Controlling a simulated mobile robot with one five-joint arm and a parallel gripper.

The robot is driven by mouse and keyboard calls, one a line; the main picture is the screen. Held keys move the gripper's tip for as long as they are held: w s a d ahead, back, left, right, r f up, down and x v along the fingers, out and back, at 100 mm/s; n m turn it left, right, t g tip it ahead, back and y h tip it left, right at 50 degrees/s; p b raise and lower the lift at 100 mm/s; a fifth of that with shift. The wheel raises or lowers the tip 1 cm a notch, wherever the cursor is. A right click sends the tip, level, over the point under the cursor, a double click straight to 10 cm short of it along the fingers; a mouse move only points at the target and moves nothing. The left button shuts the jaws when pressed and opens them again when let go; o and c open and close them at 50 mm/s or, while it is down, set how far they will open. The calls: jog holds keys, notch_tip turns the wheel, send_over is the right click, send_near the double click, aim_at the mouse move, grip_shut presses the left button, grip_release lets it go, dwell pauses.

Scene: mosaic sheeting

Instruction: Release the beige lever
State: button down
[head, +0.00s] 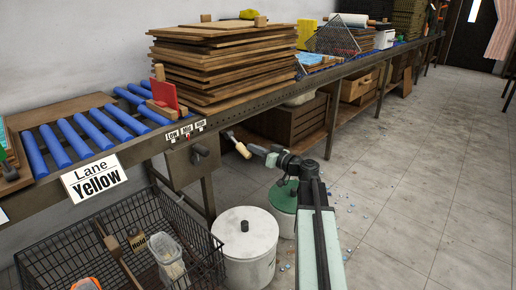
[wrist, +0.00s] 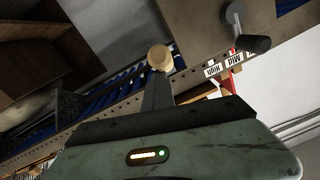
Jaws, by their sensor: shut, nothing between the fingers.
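The beige lever (head: 241,147) sticks out from below the conveyor's side rail, just right of the Low/Mid/High labels (head: 187,131). Its handle slants down to the right. In the wrist view the lever's round beige end (wrist: 160,57) shows just beyond the fingers. My gripper (head: 258,150) is close to the handle's lower end; whether they touch I cannot tell. In the wrist view my gripper's dark fingers (wrist: 157,92) are together with nothing between them. The lever's shaft is mostly hidden behind its end there.
A metal box with a dark crank (head: 200,152) hangs left of the lever and shows in the wrist view (wrist: 258,43). A white drum (head: 246,255) and a green-lidded bin (head: 283,197) stand below. A wire basket (head: 190,240) is at front left. The floor to the right is open.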

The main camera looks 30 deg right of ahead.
jog(key=shift+a+f, duration=0.2)
jog(key=shift+a, duration=0.3)
notch_tip(320, 180, up, 5)
jog(key=d+p, duration=0.2)
jog(key=p, duration=0.3)
jog(key=s+d+f+b, duration=0.3)
jog(key=s+d, duration=0.1)
jog(key=s, duration=0.6)
jog(key=shift+s, duration=0.2)
jog(key=shift+d, duration=0.1)
